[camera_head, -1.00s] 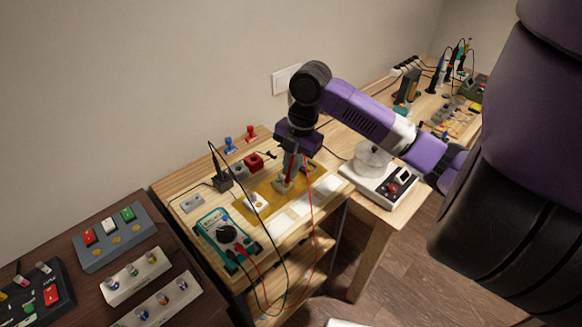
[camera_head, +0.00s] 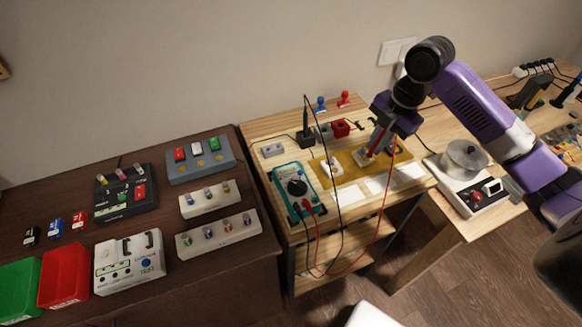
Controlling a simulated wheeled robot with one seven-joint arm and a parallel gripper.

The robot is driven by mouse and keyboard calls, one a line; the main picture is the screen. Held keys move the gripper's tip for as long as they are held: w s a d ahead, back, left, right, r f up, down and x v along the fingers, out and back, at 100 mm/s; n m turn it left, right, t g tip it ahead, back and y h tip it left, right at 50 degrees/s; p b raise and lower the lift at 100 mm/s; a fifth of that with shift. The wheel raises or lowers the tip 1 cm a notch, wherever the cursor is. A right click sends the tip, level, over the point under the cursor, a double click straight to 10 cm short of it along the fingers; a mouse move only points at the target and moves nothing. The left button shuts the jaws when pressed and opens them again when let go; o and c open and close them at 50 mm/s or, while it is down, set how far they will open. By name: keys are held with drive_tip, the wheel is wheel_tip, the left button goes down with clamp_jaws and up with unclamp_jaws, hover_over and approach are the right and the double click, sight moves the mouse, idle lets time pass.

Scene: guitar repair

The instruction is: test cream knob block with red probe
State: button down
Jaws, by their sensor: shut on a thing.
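My gripper (camera_head: 377,140) is over the yellow-brown mat (camera_head: 347,160) on the light wooden bench, shut on the red probe, which is mostly hidden by the fingers. The probe's red cable (camera_head: 391,160) hangs from the gripper and loops down to the teal multimeter (camera_head: 297,189). A pale block (camera_head: 367,157) sits right below the gripper on the mat; I cannot tell if the probe touches it. A small cream block with a yellowish top (camera_head: 333,169) sits left of it. Two longer cream blocks with several knobs (camera_head: 210,198) (camera_head: 218,234) lie on the dark table at left.
A black probe stand (camera_head: 305,136), red block (camera_head: 341,128) and grey block (camera_head: 273,150) line the bench's back. A white scale-like device with a round pot (camera_head: 463,162) stands right. Black and red cables droop past the bench's front edge. Red (camera_head: 63,275) and green bins stand far left.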

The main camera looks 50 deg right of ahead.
drive_tip(key=shift+r, duration=0.1)
idle(0.5)
drive_tip(key=shift+r+p, duration=1.9)
drive_tip(key=shift+r, duration=1.05)
